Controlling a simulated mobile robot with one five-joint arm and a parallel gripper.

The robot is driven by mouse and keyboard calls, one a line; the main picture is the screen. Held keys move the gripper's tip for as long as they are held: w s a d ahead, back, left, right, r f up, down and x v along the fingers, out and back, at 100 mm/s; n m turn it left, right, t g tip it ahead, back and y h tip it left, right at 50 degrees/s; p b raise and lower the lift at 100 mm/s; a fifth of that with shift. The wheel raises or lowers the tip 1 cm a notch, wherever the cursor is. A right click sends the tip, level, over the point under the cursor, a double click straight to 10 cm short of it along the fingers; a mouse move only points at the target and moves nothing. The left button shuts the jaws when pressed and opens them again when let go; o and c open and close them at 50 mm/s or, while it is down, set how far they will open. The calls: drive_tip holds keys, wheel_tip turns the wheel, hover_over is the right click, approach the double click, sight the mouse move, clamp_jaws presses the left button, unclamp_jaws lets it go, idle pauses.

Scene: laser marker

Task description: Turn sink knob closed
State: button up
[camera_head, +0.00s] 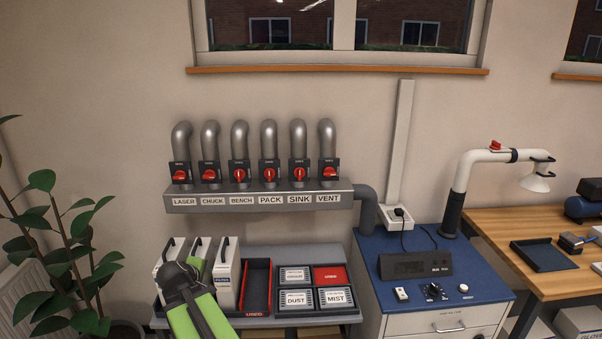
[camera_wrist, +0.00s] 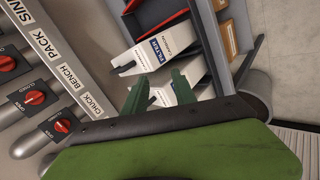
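The sink knob (camera_head: 299,173) is a red handle on a dark plate, on the fifth grey pipe from the left in the head view. It stands above the SINK label, and its handle looks upright. In the wrist view the SINK label (camera_wrist: 14,12) shows at the top left corner, but I do not see the sink knob there. My gripper (camera_wrist: 160,88) has two dark green fingers with a gap between them and nothing held. In the head view my green arm is low and left, well below the knob row, over the bench; the fingertips are not clear there.
Similar red knobs stand on both sides: the pack knob (camera_head: 269,173) and the vent knob (camera_head: 328,173). A grey manifold (camera_head: 180,205) juts out below them. White filter boxes (camera_head: 228,285) stand near my arm. The wall above the pipes is clear.

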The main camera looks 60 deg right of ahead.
drive_tip(key=s+d+r+n+h, duration=0.2)
drive_tip(key=d+r, duration=0.1)
drive_tip(key=d, duration=0.4)
drive_tip(key=s+d+r+n+h, duration=0.1)
drive_tip(key=d+r, duration=0.3)
drive_tip(key=d, duration=0.2)
drive_tip(key=n+t+h+p, duration=0.2)
drive_tip(key=n+t+h, duration=0.3)
drive_tip(key=n, duration=1.3)
approach(299, 173)
drive_tip(key=shift+t+y, duration=0.5)
drive_tip(key=shift+y, duration=0.1)
drive_tip(key=x, duration=0.5)
drive_tip(key=s+x, duration=0.1)
drive_tip(key=x, duration=0.2)
drive_tip(key=shift+w+d+r, duration=0.25)
drive_tip(key=shift+d+r, duration=0.05)
drive_tip(key=shift+d, duration=0.3)
drive_tip(key=shift+c, duration=0.2)
clamp_jaws()
